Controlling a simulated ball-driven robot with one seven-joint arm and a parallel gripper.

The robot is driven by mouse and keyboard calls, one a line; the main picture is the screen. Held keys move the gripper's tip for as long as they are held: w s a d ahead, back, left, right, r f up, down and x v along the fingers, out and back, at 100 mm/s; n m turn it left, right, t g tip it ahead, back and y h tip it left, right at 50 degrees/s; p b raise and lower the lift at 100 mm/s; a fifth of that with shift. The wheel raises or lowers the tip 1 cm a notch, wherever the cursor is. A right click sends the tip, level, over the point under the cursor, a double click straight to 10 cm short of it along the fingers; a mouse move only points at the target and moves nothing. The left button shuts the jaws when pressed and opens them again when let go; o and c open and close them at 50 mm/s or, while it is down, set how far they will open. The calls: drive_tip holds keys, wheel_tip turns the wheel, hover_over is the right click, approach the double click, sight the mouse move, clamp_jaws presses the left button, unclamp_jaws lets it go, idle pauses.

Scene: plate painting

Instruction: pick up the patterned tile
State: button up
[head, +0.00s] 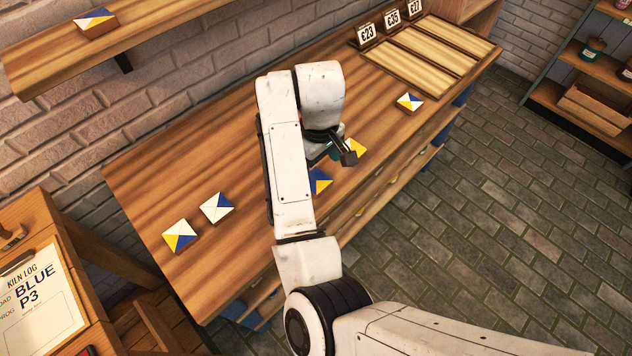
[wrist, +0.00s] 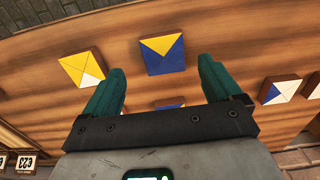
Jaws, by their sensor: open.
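Several square tiles painted in blue, yellow and white triangles lie on the wooden bench; which one the task means I cannot tell. My gripper (head: 340,152) is open and empty above the bench. In the wrist view, my gripper's teal fingers (wrist: 161,68) point toward a blue-and-yellow tile (wrist: 163,53), which lies ahead between their tips. A yellow-and-white tile (wrist: 82,68) lies left of the fingers and a blue-and-white one (wrist: 281,90) to the right. Another tile (wrist: 168,103) is partly hidden by the gripper. In the head view, my arm partly covers the blue-and-yellow tile (head: 321,181).
Another tile (head: 410,102) is near a slotted wooden tray (head: 405,72) with number cards. A wall shelf (head: 150,22) holds one tile.

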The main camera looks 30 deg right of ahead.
drive_tip(key=shift+w+a+f, duration=0.1)
drive_tip(key=shift+a+f, duration=0.05)
drive_tip(key=shift+f, duration=1.2)
drive_tip(key=shift+w+a+f, duration=0.1)
drive_tip(key=shift+a+f, duration=0.05)
drive_tip(key=shift+f, duration=1.15)
drive_tip(key=shift+s, duration=0.1)
drive_tip(key=shift+c, duration=0.4)
drive_tip(key=c, duration=1.1)
drive_tip(key=shift+r, duration=0.1)
drive_tip(key=shift+c, duration=0.2)
